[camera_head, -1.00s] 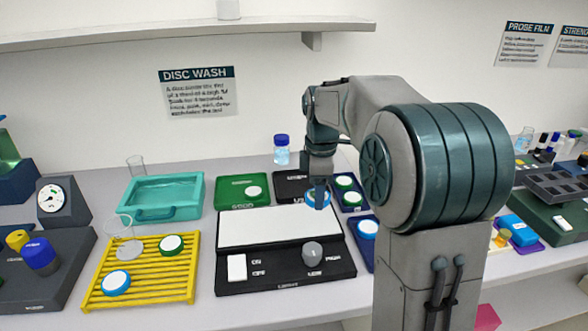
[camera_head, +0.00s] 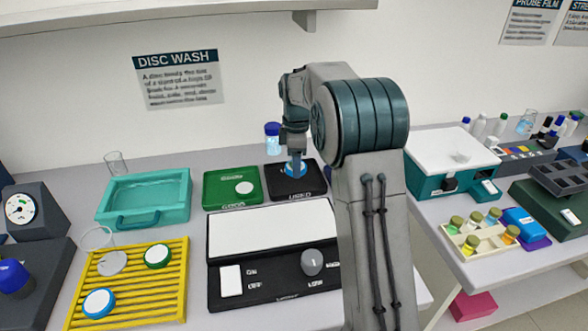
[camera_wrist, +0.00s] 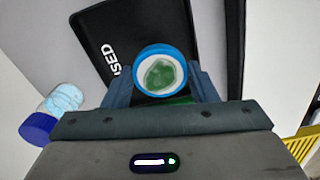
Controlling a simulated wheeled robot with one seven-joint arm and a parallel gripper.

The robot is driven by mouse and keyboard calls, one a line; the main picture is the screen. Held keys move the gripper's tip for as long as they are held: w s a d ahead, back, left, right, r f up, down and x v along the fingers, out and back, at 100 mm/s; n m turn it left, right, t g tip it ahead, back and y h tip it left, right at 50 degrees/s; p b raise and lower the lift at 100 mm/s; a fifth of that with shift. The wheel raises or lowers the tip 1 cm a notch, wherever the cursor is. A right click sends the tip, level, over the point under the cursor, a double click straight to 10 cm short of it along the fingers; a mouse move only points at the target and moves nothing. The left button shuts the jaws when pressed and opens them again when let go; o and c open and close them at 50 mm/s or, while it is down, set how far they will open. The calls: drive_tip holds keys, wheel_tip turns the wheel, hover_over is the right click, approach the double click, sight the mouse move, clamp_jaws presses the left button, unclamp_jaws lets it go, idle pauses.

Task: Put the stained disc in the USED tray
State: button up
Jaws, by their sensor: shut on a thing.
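My gripper (camera_head: 296,166) is shut on the stained disc (camera_wrist: 160,72), a blue-rimmed white disc with a green stain on its face. The disc's blue rim also shows in the head view (camera_head: 293,170), over the USED tray. The black USED tray (camera_head: 272,181) stands at the back of the bench; in the wrist view (camera_wrist: 110,28) it lies beneath and around the disc. I cannot tell whether the disc touches the tray floor.
The green GOOD tray (camera_head: 218,187), holding a white disc (camera_head: 244,188), is left of the USED tray. A blue-capped bottle (camera_head: 272,137) stands behind. In front is a light box (camera_head: 265,232); a yellow rack (camera_head: 129,290) with discs and a teal basin (camera_head: 145,199) are left.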

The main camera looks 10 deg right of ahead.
sight(294, 180)
drive_tip(key=shift+w+f, duration=0.4)
drive_tip(key=shift+w, duration=0.2)
drive_tip(key=shift+w+f, duration=0.35)
drive_tip(key=shift+w, duration=0.2)
drive_tip(key=shift+f+p, duration=0.3)
drive_tip(key=shift+f, duration=1.7)
drive_tip(key=o, duration=0.9)
drive_tip(key=shift+f, duration=0.15)
drive_tip(key=shift+o, duration=0.2)
